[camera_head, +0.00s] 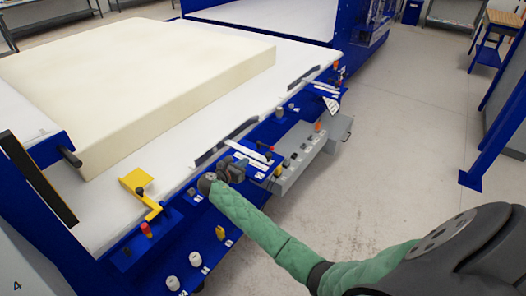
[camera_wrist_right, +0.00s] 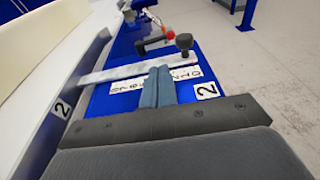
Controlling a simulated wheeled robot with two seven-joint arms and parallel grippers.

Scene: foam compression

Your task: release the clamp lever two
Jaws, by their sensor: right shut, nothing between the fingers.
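In the wrist view, a pale metal clamp lever (camera_wrist_right: 125,70) lies across the blue rail, beside a black-on-white "2" label (camera_wrist_right: 206,90). A second "2" label (camera_wrist_right: 62,108) is on the grey clamp bar at the left. My right gripper (camera_wrist_right: 160,72) is shut and empty, its fingertips close to the lever's near edge; I cannot tell whether they touch it. In the head view, my right gripper (camera_head: 236,162) is at the blue rail beside the pale lever (camera_head: 247,153), partly covering the area around it. My left gripper is not in view.
A thick cream foam block (camera_head: 140,85) lies on the white table (camera_head: 190,150). Another pale lever (camera_head: 325,88) is farther along the rail. A grey control box (camera_head: 300,155) and a yellow bracket (camera_head: 140,190) sit along the edge. Open floor (camera_head: 400,130) lies right.

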